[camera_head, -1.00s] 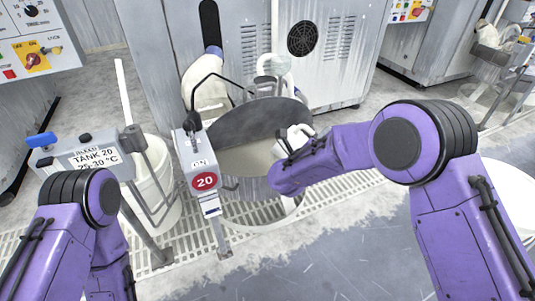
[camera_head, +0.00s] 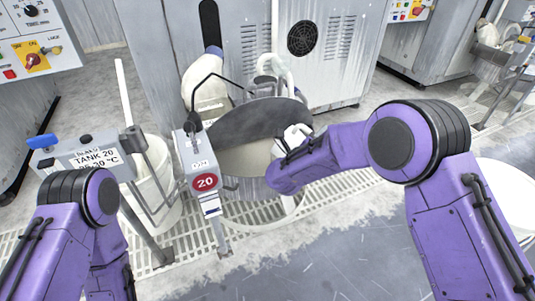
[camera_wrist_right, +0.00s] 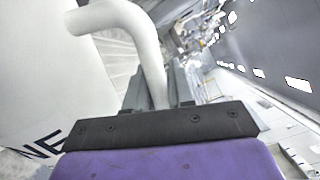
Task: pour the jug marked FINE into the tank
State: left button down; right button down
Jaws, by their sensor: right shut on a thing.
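A white jug (camera_wrist_right: 50,70) fills the left of the right wrist view. The dark letters "NE" show on its side; the rest of the word is out of view. My right gripper (camera_wrist_right: 160,98) is shut on its curved white handle (camera_wrist_right: 148,40). In the head view a small white part (camera_head: 297,132) shows at the end of my right arm, at the tank's right rim; the forearm hides most of that area. The round tank (camera_head: 245,162) holds pale liquid, with a grey lid (camera_head: 262,122) over its back part. No liquid stream is visible. My left gripper is not in view.
A post with a red "20" sign (camera_head: 206,181) stands at the tank's front left. A "TANK 20" sign box (camera_head: 95,158) and a white bucket (camera_head: 160,185) are further left. A grey machine cabinet (camera_head: 300,50) stands behind. Open floor (camera_head: 340,250) lies in front.

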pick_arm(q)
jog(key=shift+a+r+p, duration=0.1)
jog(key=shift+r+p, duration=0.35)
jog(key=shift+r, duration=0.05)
pick_arm(e)
jog(key=shift+w+a+r+n, duration=0.3)
jog(key=shift+a+n, duration=0.05)
jog(key=shift+n, duration=0.05)
dwell(0.5)
